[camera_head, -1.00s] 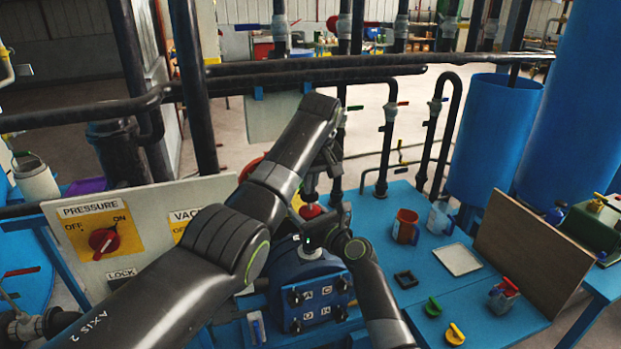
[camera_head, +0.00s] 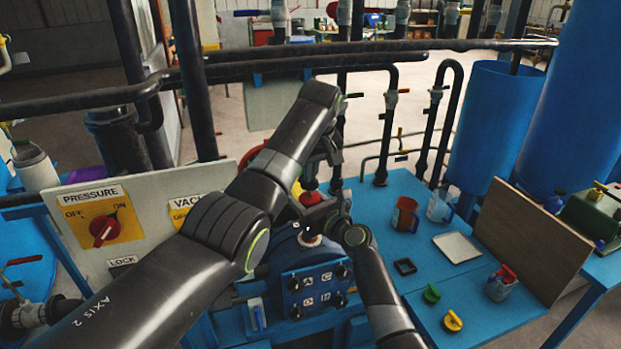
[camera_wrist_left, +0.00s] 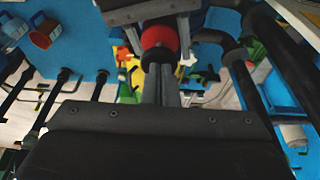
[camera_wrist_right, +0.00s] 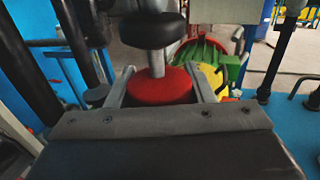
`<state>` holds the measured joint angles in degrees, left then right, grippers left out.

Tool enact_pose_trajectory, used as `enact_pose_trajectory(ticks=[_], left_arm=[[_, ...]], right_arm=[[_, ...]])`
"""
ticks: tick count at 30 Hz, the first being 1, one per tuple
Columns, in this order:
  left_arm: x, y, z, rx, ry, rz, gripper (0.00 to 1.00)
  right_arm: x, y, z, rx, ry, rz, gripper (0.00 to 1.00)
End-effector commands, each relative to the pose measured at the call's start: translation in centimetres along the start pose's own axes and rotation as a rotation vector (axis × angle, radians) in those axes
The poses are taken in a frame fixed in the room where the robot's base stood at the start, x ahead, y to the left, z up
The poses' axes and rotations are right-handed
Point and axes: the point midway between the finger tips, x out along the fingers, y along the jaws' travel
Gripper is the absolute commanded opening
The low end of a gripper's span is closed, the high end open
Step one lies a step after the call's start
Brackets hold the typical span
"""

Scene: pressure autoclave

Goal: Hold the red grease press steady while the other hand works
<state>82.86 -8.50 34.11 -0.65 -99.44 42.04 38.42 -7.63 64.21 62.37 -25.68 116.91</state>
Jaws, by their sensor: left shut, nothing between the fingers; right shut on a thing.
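The red grease press (camera_head: 311,198) stands on the blue machine (camera_head: 285,262) in the middle of the head view. In the right wrist view its red disc (camera_wrist_right: 160,86) has a grey stem and a black knob (camera_wrist_right: 153,30) above it. My right gripper (camera_wrist_right: 163,84) is shut on the press, with one finger on each side of the red disc. The disc also shows in the left wrist view (camera_wrist_left: 159,36). My left gripper (camera_wrist_left: 161,70) is shut and empty, its fingertips close to the black knob. I cannot tell whether they touch it.
Dark pipes cross behind the machine. A panel marked PRESSURE (camera_head: 150,225) stands at left. On the blue table at right are a red-brown mug (camera_head: 405,215), a white tray (camera_head: 457,247), a green part (camera_head: 432,293), a yellow part (camera_head: 452,320) and a brown board (camera_head: 530,240).

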Motion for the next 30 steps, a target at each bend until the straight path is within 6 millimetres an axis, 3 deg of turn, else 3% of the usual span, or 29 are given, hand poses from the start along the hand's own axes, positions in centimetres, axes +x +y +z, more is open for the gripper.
enact_pose_trajectory(ticks=[9,15,21,30], left_arm=[[-7.7,0.1,-0.6,0.001,0.009,0.004,0.0],[-10.8,0.0,-0.6,0.0,0.008,0.003,0.0],[-11.9,0.0,-0.6,0.0,0.007,0.002,0.0],[-12.0,0.0,-0.6,0.0,0.007,0.002,0.0]], right_arm=[[0.0,-0.1,0.0,-0.001,0.0,-0.001,0.1],[0.0,-0.1,0.0,-0.001,0.0,-0.001,0.1],[0.0,-0.1,0.0,-0.001,0.0,-0.001,0.1],[0.0,-0.1,0.0,-0.001,0.0,-0.001,0.1]])
